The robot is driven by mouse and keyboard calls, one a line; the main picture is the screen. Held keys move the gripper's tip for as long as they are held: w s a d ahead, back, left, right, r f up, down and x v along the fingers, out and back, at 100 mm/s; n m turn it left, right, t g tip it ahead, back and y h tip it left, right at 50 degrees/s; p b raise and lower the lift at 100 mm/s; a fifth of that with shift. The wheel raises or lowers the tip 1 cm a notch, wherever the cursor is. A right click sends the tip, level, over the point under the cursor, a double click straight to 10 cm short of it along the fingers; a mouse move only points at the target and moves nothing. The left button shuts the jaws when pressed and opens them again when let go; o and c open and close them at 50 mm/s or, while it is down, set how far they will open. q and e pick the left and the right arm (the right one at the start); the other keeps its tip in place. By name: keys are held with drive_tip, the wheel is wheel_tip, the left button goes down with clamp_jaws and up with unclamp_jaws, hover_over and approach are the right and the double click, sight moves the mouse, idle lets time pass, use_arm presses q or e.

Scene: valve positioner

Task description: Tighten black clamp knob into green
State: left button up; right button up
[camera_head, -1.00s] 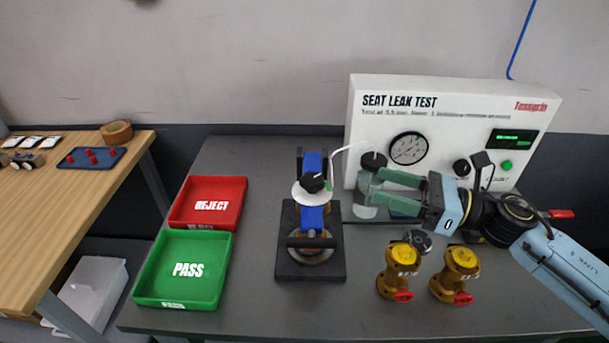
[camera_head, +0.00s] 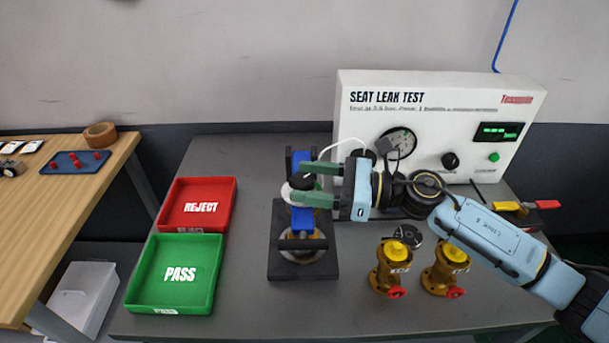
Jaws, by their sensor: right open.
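The black clamp knob (camera_head: 301,183) sits on a white round dial (camera_head: 287,192) at the top of the blue clamp (camera_head: 301,220). The clamp stands on a black base plate (camera_head: 287,268) in the middle of the grey table. My right gripper (camera_head: 298,183) reaches in from the right. Its two green fingers are open, one on the far side and one on the near side of the knob. I cannot tell whether they touch it. The fingers cover part of the dial, and I cannot make out its green zone. My left gripper is not in view.
The white seat leak test box (camera_head: 450,105) stands behind my right arm. Two brass valves with yellow tops (camera_head: 391,270) (camera_head: 445,270) stand right of the clamp. The red reject tray (camera_head: 170,212) and green pass tray (camera_head: 145,285) lie on the left.

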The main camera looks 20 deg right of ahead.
drive_tip(key=shift+w+a, duration=0.25)
drive_tip(key=shift+a, duration=0.3)
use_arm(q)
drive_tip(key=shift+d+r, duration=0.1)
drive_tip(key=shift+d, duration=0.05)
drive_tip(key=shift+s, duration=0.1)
use_arm(e)
drive_tip(key=shift+c, duration=1)
drive_tip(key=c, duration=0.8)
drive_tip(key=shift+o, duration=0.2)
drive_tip(key=m+t+h+p, duration=0.2)
drive_tip(key=m+t+p, duration=0.1)
drive_tip(key=p, duration=0.2)
drive_tip(key=shift+r+t+h, duration=0.1)
drive_tip(key=shift+t+h, duration=0.2)
drive_tip(key=shift+t, duration=0.1)
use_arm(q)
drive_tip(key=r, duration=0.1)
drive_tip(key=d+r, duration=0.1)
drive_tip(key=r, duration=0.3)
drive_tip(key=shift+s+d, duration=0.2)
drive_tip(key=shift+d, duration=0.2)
use_arm(e)
drive_tip(key=o, duration=1)
drive_tip(key=shift+c, duration=0.2)
